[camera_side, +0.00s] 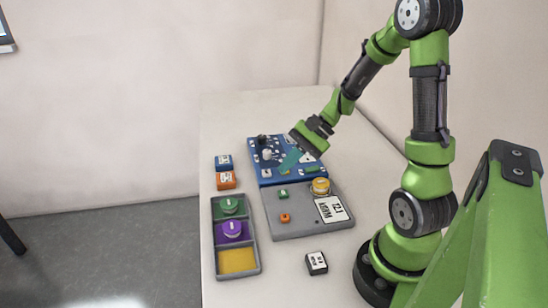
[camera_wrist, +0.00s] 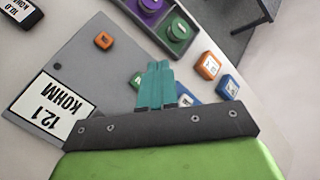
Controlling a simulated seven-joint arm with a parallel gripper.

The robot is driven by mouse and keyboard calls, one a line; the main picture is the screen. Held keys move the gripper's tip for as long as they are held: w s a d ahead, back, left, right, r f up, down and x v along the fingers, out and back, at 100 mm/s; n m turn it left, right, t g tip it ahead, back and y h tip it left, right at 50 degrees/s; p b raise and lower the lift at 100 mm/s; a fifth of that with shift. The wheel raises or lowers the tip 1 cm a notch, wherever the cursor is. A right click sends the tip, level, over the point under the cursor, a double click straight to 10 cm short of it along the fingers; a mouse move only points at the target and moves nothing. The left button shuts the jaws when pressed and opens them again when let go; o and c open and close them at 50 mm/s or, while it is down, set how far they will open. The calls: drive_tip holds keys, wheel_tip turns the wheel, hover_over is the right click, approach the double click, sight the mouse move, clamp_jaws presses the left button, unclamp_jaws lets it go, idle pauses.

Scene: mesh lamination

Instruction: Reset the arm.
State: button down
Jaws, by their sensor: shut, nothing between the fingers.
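My green arm reaches over the white table (camera_side: 300,105) from the right in the side view. My gripper (camera_side: 284,166) has teal fingers and hangs above the blue board (camera_side: 266,180). In the wrist view my gripper (camera_wrist: 158,68) shows its two teal fingers side by side, shut and holding nothing. The gripper hides part of the blue board in both views.
A tray (camera_side: 238,272) holds green, purple and yellow compartments. Blue (camera_side: 223,162) and orange (camera_side: 226,180) blocks and a black-and-white block (camera_side: 316,263) stand nearby.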

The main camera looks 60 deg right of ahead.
idle(0.4)
drive_tip(key=s+a+r+n+t+h, duration=0.2)
drive_tip(key=s+a+r+n+h, duration=0.3)
drive_tip(key=s+a+r+n, duration=0.3)
drive_tip(key=a+r+n, duration=0.3)
drive_tip(key=r, duration=0.3)
drive_tip(key=shift+a+n+h, duration=0.2)
drive_tip(key=shift+n+h, duration=0.1)
drive_tip(key=shift+h, duration=0.1)
